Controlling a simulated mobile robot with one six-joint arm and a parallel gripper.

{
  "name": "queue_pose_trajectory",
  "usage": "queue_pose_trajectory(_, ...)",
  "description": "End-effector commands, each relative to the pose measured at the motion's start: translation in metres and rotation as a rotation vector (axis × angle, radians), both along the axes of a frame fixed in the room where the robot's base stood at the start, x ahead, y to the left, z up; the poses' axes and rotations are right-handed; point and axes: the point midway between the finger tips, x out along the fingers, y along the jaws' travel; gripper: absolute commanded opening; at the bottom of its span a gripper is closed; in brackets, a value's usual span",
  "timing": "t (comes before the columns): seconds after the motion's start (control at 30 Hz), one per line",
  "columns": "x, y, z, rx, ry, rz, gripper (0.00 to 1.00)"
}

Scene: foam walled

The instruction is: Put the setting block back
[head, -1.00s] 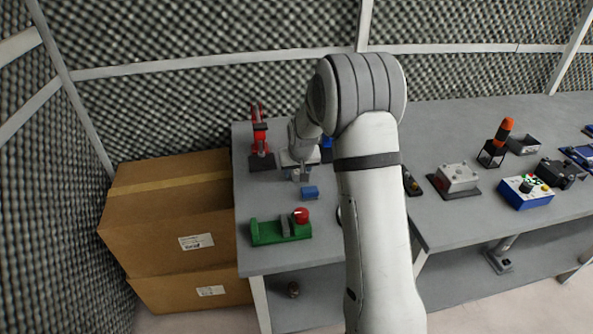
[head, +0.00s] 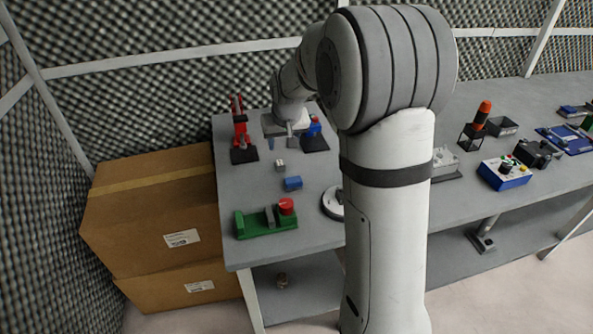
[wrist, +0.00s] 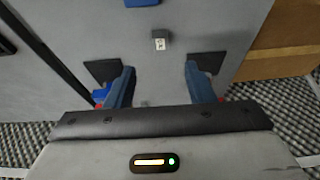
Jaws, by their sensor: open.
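A small grey block (head: 280,165) with a pale marked face stands alone on the left table; I take it as the setting block. It also shows in the wrist view (wrist: 160,41), ahead of my fingers and apart from them. My gripper (head: 280,141) is open and empty, behind the grey block in the head view. Its two blue fingers stand wide apart in the wrist view (wrist: 160,86). A blue block (head: 292,183) lies just in front of the grey one. A green fixture (head: 262,222) with a red knob is near the table's front.
A red device (head: 239,130) on a dark plate stands left of my gripper, and a blue-red device (head: 314,130) on a dark plate stands right. A round pale disc (head: 333,202) is partly hidden by my arm. Cardboard boxes (head: 155,220) stand left of the table (head: 236,185).

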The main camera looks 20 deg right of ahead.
Motion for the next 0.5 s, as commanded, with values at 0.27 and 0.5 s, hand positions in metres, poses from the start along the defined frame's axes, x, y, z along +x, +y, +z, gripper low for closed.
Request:
queue_pose_trajectory(0.27, -0.123, -0.001, 0.044, -0.002, 0.057, 0.002, 0.49)
queue_pose_trajectory(0.5, -0.245, -0.001, 0.048, -0.002, 0.124, 0.002, 0.49)
